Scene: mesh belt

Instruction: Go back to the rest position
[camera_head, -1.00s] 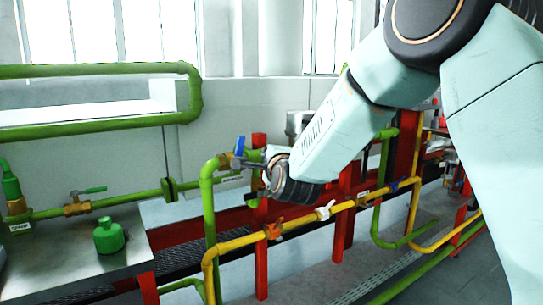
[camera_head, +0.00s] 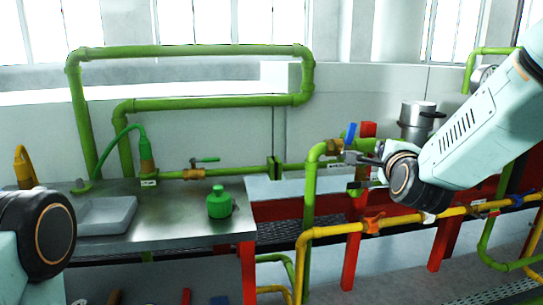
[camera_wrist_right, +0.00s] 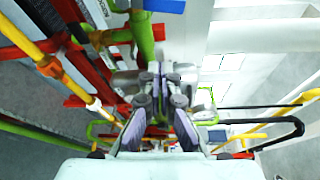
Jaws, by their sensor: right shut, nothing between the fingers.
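My right gripper (camera_head: 358,170) reaches in from the right in the head view, beside the blue-handled valve (camera_head: 350,135) on the green pipe. It appears just below and in front of that valve; I cannot tell the exact gap. In the right wrist view its fingers (camera_wrist_right: 160,78) are together with nothing between them. A rounded dark joint of my left arm shows at the lower left of the head view; the left gripper itself is out of view.
A yellow pipe (camera_head: 335,231) with an orange handle (camera_head: 373,223) runs below my right gripper, along red posts (camera_head: 352,262). A steel table (camera_head: 170,222) at left holds a green bottle (camera_head: 219,203) and a grey tray (camera_head: 107,216). A metal pot (camera_head: 417,118) stands behind.

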